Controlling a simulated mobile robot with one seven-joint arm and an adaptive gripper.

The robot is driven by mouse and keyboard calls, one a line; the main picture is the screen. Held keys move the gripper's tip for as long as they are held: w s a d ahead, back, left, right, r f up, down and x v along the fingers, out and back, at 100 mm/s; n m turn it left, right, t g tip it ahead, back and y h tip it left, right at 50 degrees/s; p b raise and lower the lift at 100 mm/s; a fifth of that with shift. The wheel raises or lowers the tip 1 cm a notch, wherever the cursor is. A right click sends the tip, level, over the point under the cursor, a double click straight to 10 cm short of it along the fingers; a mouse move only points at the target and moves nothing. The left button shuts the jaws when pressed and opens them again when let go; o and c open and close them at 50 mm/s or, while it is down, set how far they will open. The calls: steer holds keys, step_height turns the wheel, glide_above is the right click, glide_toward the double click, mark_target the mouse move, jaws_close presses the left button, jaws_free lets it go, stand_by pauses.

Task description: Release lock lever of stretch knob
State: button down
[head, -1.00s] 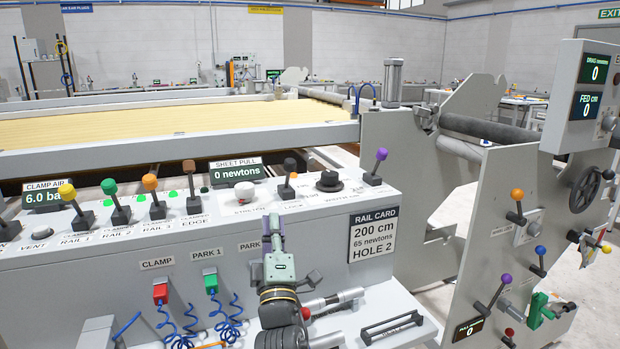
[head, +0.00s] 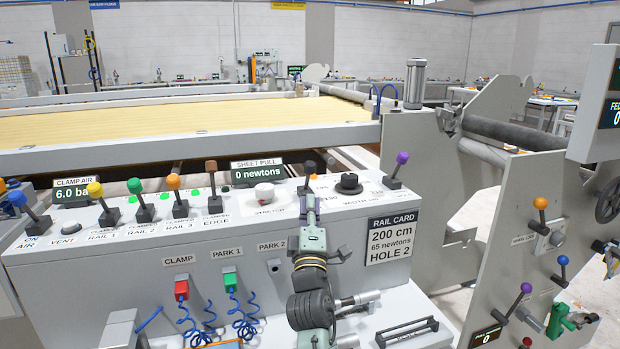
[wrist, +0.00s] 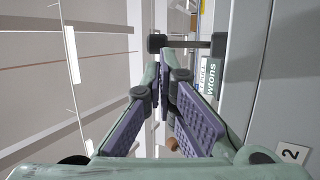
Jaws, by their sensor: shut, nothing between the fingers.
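In the head view the white stretch knob (head: 264,194) stands on the panel's sloping top. My gripper (head: 308,205) points up at the lever, fingers together and empty. In the wrist view a dark lever (wrist: 188,43), which looks like the lock lever, lies across the picture just beyond my fingertips (wrist: 161,78). I cannot tell whether they touch it.
A black width knob (head: 349,183) and a purple-topped lever (head: 396,170) stand to the right. A brown-topped lever (head: 212,185) and several coloured ones stand to the left. The sheet pull display (head: 258,173) is behind the stretch knob. The rail card (head: 391,240) is on the front face.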

mark_target(310, 172)
steer(key=p+x, duration=0.1)
steer(key=x, duration=0.6)
steer(key=shift+a+r+p, duration=0.1)
steer(key=shift+r+p, duration=0.05)
steer(key=shift+p, duration=0.3)
steer(key=shift+a+r, duration=0.1)
steer(key=shift+w+g+p, duration=0.1)
steer(key=shift+g+p, duration=0.2)
steer(key=shift+p, duration=0.1)
